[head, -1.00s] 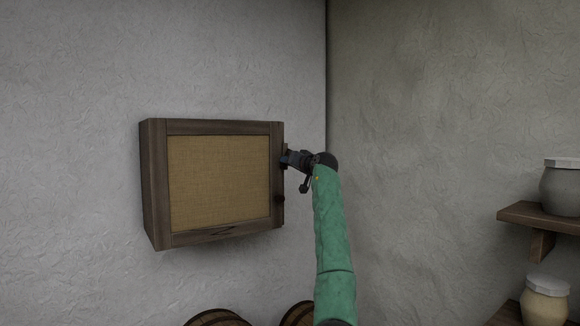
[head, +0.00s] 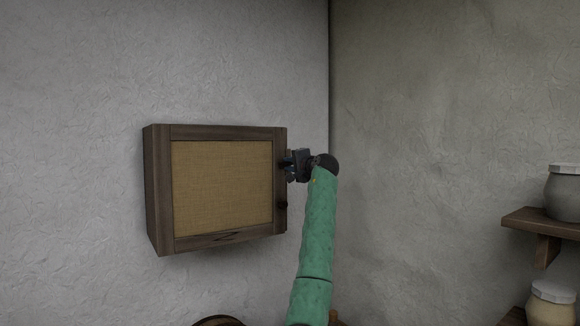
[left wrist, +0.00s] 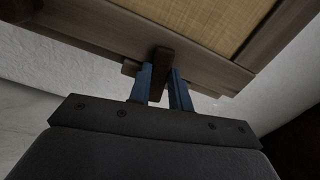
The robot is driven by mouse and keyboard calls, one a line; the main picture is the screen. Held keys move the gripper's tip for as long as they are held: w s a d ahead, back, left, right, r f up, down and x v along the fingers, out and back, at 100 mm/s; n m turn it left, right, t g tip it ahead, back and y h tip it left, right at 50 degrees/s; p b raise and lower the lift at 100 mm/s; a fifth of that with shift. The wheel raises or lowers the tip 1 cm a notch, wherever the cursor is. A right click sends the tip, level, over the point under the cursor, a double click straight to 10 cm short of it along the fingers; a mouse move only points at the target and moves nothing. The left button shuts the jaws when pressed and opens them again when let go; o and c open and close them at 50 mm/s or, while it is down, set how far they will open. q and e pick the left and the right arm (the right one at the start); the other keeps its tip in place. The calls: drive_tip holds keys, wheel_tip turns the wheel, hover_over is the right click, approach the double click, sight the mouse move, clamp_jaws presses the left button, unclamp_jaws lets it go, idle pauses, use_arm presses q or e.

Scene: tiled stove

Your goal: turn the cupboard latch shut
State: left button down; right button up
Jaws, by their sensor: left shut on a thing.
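The cupboard (head: 158,190) is a dark wooden box on the wall with a tan woven panel (head: 222,188) in its door. The door looks closed against the frame. My left gripper (head: 287,165) is at the cupboard's right edge, in its upper half. In the left wrist view, its two blue fingers (left wrist: 161,84) are shut on the latch (left wrist: 162,60), a small dark wooden bar at the door's edge. In the head view the gripper hides most of the latch. My right gripper is not in view.
A small dark knob (head: 283,205) sits below the gripper on the cupboard's right edge. A wall shelf (head: 540,222) at the right carries a grey jar (head: 562,195), with a cream jar (head: 552,305) lower down. Barrel tops (head: 218,321) show at the bottom edge.

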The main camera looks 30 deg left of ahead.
use_arm(q)
drive_tip(key=shift+r+m, duration=0.2)
drive_tip(key=shift+m, duration=0.9)
drive_tip(key=c, duration=1.5)
unclamp_jaws()
drive_tip(key=shift+c, duration=0.2)
drive_tip(key=shift+o, duration=1.3)
drive_tip(key=shift+w, duration=0.1)
drive_tip(key=shift+d+f, duration=0.15)
drive_tip(key=shift+d, duration=0.15)
drive_tip(key=shift+b+v, duration=0.6)
drive_tip(key=shift+v, duration=0.25)
drive_tip(key=shift+b+v, duration=1.2)
drive_tip(key=shift+v, duration=1.65)
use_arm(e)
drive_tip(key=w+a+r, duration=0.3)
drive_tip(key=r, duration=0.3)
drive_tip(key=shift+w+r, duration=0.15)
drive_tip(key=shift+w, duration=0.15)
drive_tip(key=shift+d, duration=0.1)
